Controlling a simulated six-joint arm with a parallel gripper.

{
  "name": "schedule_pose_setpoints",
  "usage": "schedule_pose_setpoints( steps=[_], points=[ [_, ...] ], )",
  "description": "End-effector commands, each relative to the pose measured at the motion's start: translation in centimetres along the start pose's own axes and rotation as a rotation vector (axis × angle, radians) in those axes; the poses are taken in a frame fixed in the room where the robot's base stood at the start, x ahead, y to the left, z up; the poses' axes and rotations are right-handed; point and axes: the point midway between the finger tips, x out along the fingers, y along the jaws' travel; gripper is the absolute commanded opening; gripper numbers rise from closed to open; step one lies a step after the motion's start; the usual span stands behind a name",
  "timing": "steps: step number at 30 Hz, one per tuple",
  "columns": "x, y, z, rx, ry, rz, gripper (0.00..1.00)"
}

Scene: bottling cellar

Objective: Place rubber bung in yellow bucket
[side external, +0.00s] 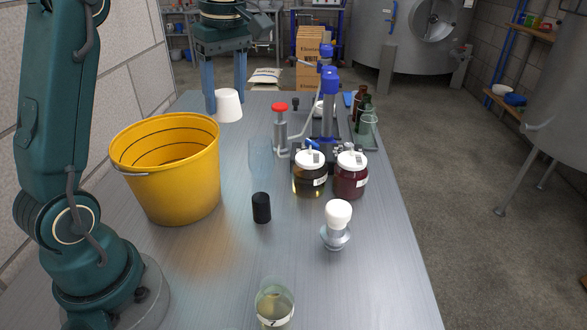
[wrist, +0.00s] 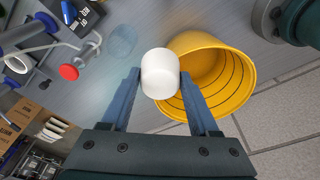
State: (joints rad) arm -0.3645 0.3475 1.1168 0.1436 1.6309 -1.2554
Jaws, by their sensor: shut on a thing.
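My gripper (side external: 226,92) is shut on a white, tapered rubber bung (side external: 229,106), held upright between its two blue fingers. The bung is at the far side of the yellow bucket and looks raised above the table. The yellow bucket (side external: 190,185) stands upright at the left of the table, its mouth open. In the wrist view the bung (wrist: 160,70) covers part of the left rim of the bucket (wrist: 247,72). The visible bucket inside looks empty; its floor is partly hidden.
A black cylinder (side external: 261,208), a white-topped metal stopper (side external: 338,216) and a glass beaker (side external: 274,302) stand on the near table (side external: 210,285).

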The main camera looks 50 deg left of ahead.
Motion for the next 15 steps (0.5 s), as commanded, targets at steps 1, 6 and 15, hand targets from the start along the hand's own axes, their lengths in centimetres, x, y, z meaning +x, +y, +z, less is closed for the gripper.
schedule_pose_setpoints(
  steps=[1,6,15],
  points=[
    [0.3,-1.2,-1.8,-0.084,0.000,-0.013,0.00],
    [3.0,-4.2,-5.5,-0.169,-0.003,-0.031,0.00],
    [8.0,-6.5,-7.9,-0.016,-0.003,-0.004,0.00]
  ],
)
